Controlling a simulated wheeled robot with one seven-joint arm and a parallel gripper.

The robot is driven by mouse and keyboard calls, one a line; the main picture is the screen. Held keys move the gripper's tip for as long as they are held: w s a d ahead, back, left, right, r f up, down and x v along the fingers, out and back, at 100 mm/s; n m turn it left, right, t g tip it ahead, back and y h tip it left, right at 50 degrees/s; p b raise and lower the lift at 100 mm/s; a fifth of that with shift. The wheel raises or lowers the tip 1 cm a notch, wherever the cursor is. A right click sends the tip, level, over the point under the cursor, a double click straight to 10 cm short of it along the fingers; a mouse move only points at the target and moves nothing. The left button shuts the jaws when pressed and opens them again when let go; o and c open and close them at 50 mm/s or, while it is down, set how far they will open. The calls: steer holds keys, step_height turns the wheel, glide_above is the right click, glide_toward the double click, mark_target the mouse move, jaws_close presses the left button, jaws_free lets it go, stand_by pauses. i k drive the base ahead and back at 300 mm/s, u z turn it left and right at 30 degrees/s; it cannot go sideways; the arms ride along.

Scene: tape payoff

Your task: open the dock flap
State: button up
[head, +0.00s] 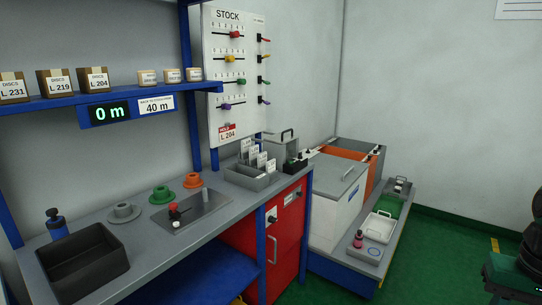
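No part is labelled as the dock flap, and I cannot tell for certain which part it is. The nearest match is a grey lid (338,172) with a bar handle, on top of a white box (328,212) beyond the right end of the workbench. This lid lies over the box and looks shut. My gripper cannot be made out in the head view, so its position relative to the lid does not show.
The grey workbench (100,235) holds a dark bin (82,268), coloured spools and a card tray (250,176). A red cabinet (285,245) stands below its right end. A low platform (345,268) carries trays. Green floor (430,265) is clear towards the right; dark objects (530,245) stand at the right edge.

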mark_target(282, 138)
steer(key=u, duration=0.1)
steer(key=i, duration=2.05)
steer(key=u, duration=0.55)
